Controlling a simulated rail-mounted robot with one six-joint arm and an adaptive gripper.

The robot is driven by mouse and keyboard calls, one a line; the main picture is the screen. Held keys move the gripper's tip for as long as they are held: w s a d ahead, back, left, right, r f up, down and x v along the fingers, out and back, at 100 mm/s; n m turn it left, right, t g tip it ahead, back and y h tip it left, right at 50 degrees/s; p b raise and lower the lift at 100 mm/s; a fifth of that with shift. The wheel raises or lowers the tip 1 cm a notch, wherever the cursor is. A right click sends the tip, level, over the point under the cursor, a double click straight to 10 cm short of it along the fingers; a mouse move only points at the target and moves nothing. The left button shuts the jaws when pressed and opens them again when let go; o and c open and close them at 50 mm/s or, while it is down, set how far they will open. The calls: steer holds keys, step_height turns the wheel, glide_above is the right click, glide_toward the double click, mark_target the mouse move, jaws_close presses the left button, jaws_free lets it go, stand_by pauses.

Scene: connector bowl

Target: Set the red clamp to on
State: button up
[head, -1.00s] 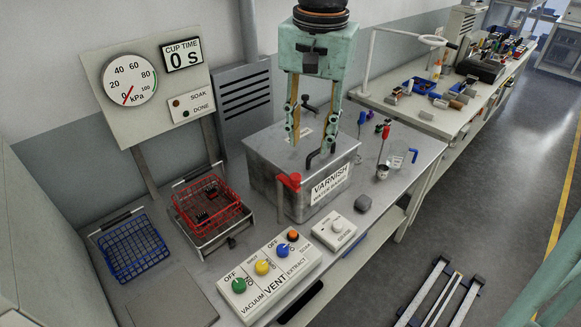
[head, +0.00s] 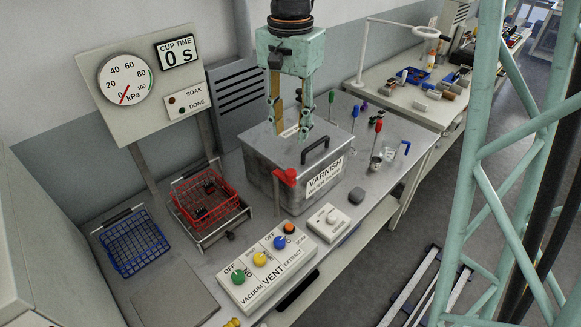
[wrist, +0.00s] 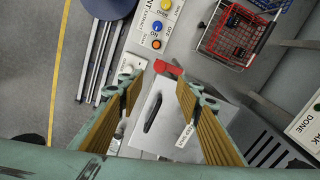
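The red clamp (head: 287,176) is a red lever head on a thin grey post at the front left corner of the grey varnish tank (head: 325,190). It also shows in the wrist view as a red piece (wrist: 168,69), beyond the tips and between the two fingers. My gripper (head: 290,128) is open and empty, pointing down above the tank lid, higher than the clamp and apart from it. In the wrist view the open gripper (wrist: 155,85) has its fingers wide apart. I cannot read any on or off mark at the clamp.
The lid has a black handle (head: 315,151). A panel with coloured knobs (head: 268,266) lies in front, and a white dial box (head: 329,221) is beside it. A red wire basket (head: 207,196) and a blue one (head: 132,245) stand left. Upright coloured-handled tools stand right of the tank.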

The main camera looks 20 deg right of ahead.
mark_target(290, 172)
steer(key=shift+f, duration=0.15)
steer(key=shift+f+b, duration=0.45)
steer(key=shift+f, duration=6.3)
steer(key=shift+c, duration=0.5)
jaws_close()
